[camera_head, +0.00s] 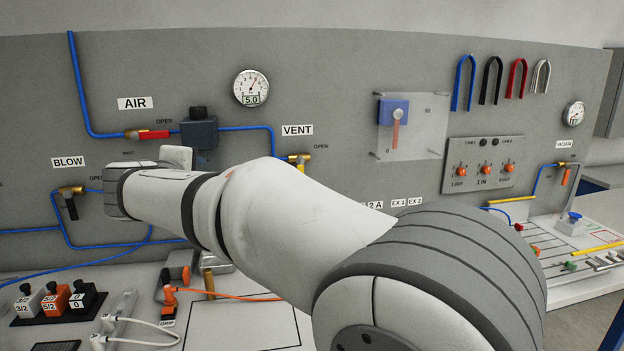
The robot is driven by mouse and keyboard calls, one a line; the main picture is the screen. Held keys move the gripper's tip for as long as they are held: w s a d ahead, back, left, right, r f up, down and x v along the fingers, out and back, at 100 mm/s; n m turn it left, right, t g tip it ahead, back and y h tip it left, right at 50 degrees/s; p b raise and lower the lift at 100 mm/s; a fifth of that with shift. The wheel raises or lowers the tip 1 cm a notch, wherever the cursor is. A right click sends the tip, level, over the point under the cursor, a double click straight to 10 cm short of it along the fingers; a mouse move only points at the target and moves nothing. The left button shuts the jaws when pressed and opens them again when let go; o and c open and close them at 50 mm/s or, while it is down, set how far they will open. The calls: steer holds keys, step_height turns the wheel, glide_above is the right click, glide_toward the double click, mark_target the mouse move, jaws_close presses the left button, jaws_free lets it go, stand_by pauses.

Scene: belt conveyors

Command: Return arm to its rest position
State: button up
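My arm (290,215) crosses the middle of the head view, from the large grey-banded joint (440,275) at lower right to the grey and white wrist end (125,190) at left. It is stretched out in front of the panel and above the bench. My gripper cannot be made out; it seems hidden behind or below the arm links. I cannot tell whether it holds anything.
A grey wall panel (330,90) carries gauges, blue air hoses and valves labelled AIR, VENT and BLOW. Connector blocks (55,300) and white hoses lie on the bench at lower left. More fittings (570,224) stand on the bench at right.

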steer(key=s+d+f+m+g+h+p, duration=0.1)
steer(key=s+d+f+m+g, duration=0.15)
steer(key=d, duration=0.65)
steer(key=s+d+f+m+g+h+p, duration=0.1)
steer(key=s+d+f+m+g, duration=0.2)
steer(key=d, duration=0.6)
steer(key=s+d+f+m+g+h+p, duration=0.15)
steer(key=d+f, duration=0.25)
steer(key=d, duration=0.5)
steer(key=s+d+f+m+g+y, duration=0.1)
steer(key=s+d+f+m, duration=0.2)
steer(key=s, duration=0.3)
steer(key=s+d+f+m+g+y+p, duration=0.1)
steer(key=s+d+f+m+g, duration=0.1)
steer(key=s, duration=0.4)
steer(key=s+d+f+m+g+y, duration=0.1)
steer(key=s+d+f+m+g, duration=0.1)
steer(key=s+d+f+m, duration=0.2)
steer(key=s+d+f, duration=0.1)
steer(key=s, duration=0.2)
steer(key=shift+d+f+m+y+p, duration=0.25)
steer(key=shift+f+m+y+p, duration=0.05)
steer(key=shift+f+y+p, duration=0.1)
